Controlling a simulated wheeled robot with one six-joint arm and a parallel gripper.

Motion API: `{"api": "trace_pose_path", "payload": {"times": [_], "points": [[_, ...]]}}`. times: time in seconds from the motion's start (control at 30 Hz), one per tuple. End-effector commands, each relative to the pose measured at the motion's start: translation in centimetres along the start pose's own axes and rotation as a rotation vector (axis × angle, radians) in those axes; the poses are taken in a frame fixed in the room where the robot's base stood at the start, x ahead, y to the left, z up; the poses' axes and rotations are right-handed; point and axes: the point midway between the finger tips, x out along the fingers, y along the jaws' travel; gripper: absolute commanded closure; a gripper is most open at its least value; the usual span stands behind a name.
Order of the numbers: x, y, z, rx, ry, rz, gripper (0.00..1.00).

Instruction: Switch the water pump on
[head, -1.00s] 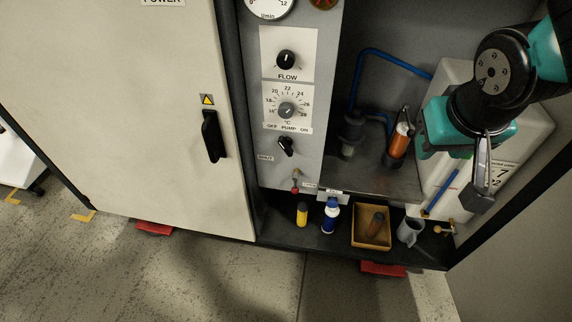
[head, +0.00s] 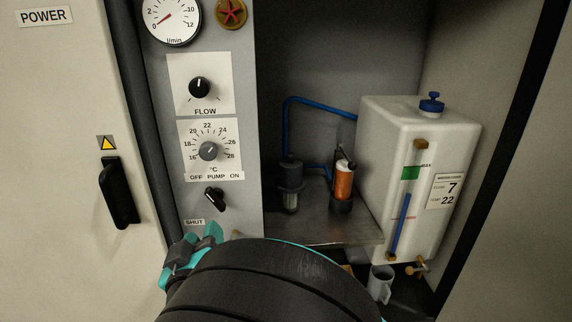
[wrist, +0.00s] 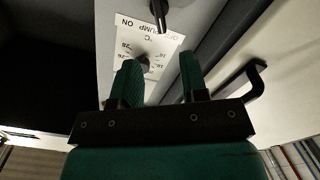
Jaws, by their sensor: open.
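The black pump switch (head: 214,198) is a small lever knob on the grey panel, under the "OFF PUMP ON" label. Its handle slants, with the upper end toward OFF at the left. In the wrist view, where the panel appears upside down, the pump switch (wrist: 160,10) is cut by the top edge. My gripper (wrist: 160,72) is open and empty there, its two green fingers framing the temperature dial (wrist: 143,60). In the head view my gripper (head: 194,254) shows partly, below the switch at the lower left, with my arm hiding much of what lies below.
Above are the temperature dial (head: 208,151), flow knob (head: 199,87) and round gauge (head: 171,20), its needle near 0. The cabinet door handle (head: 118,192) sticks out at the left. A white tank (head: 399,150) and orange cylinder (head: 343,184) stand in the right recess.

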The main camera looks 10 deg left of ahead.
Motion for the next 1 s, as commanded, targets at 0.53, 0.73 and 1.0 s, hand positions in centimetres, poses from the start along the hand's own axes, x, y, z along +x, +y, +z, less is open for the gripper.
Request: {"api": "trace_pose_path", "payload": {"times": [0.53, 0.73, 1.0], "points": [[11.1, 0.0, 0.3, 0.003, -0.002, 0.002, 0.6], [12.3, 0.0, 0.2, -0.001, -0.001, 0.0, 0.6], [12.3, 0.0, 0.2, -0.001, -0.001, -0.001, 0.62]]}}
